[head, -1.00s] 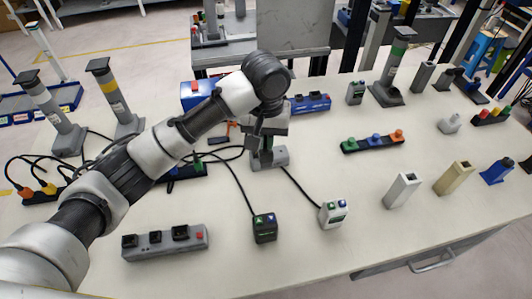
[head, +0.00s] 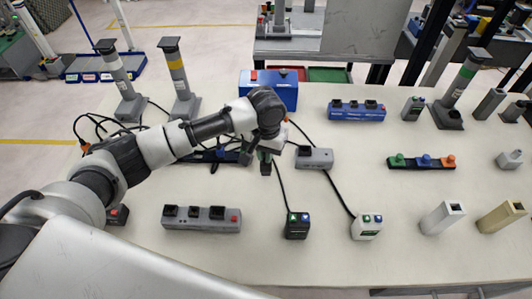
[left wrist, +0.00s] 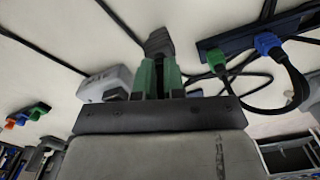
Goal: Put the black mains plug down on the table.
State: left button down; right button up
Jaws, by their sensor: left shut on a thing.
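My left gripper (head: 265,163) is over the table (head: 310,248), between the grey socket strip and the dark blue strip. Its green-tipped fingers (left wrist: 160,78) are shut on the black mains plug (left wrist: 158,42), which sticks out past the fingertips in the left wrist view. In the head view the plug is mostly hidden by the gripper and hard to make out. I cannot tell whether it touches the table. My right gripper is not in view.
A grey socket strip (head: 314,159) stands just right of the gripper. The dark blue strip (left wrist: 215,47) with green and blue plugs is on the other side. Black cables cross nearby. Another grey strip (head: 201,219) and a black box (head: 297,227) stand nearer. Bare table lies between them.

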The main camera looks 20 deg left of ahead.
pick_arm(q)
jog(key=shift+f, duration=0.45)
jog(key=c, duration=1.2)
grip_release()
jog(key=shift+f, duration=0.15)
notch_tip(320, 180, up, 12)
jog(key=shift+r+b, duration=0.2)
jog(key=shift+b, duration=0.25)
